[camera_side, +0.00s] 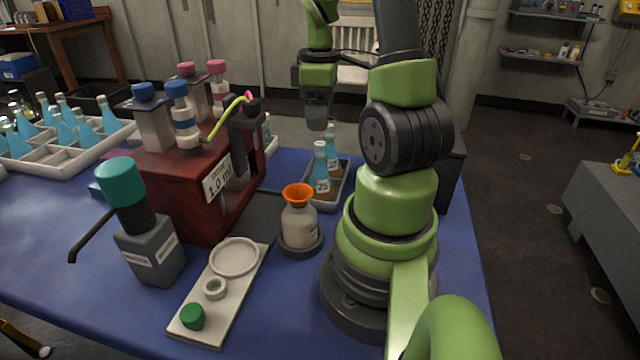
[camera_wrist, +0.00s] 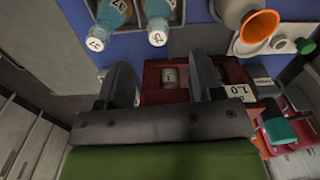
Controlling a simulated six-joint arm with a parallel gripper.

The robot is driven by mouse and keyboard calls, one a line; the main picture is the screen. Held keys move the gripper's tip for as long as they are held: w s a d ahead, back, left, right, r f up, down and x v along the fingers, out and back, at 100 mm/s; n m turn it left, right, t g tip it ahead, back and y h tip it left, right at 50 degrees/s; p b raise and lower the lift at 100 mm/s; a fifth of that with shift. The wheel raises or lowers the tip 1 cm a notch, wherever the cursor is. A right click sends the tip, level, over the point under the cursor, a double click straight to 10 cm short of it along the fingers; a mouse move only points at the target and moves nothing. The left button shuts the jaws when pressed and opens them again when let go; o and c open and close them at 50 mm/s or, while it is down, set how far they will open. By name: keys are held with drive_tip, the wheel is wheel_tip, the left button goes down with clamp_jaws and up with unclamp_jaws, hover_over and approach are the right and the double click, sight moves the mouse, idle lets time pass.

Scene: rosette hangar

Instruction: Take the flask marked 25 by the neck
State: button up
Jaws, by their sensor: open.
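Two flasks with blue necks, brownish lower parts and white caps stand in a grey tray (camera_side: 334,203) in the side view. The front flask (camera_side: 321,168) bears a label that looks like 25; the label of the rear flask (camera_side: 331,143) is too small to read surely. My gripper (camera_side: 317,113) is open and empty, above and behind the tray. Its two fingers (camera_wrist: 164,82) show apart from both flasks.
A red dispenser stand (camera_side: 200,215) with bottles rises left of the tray. A bottle with an orange funnel (camera_side: 298,222) stands in front of it. A white plate (camera_side: 222,295), a grey teal-capped bottle (camera_side: 148,252) and a crate of blue flasks (camera_side: 62,162) lie farther left.

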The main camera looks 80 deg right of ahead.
sight(318, 143)
wheel_tip(318, 143, down, 4)
drive_tip(key=shift+f, duration=0.2)
drive_tip(key=shift+w+d+f, duration=0.1)
drive_tip(key=shift+f, duration=1.25)
drive_tip(key=shift+w+f, duration=0.1)
drive_tip(key=shift+f, duration=1.25)
drive_tip(key=c, duration=0.8)
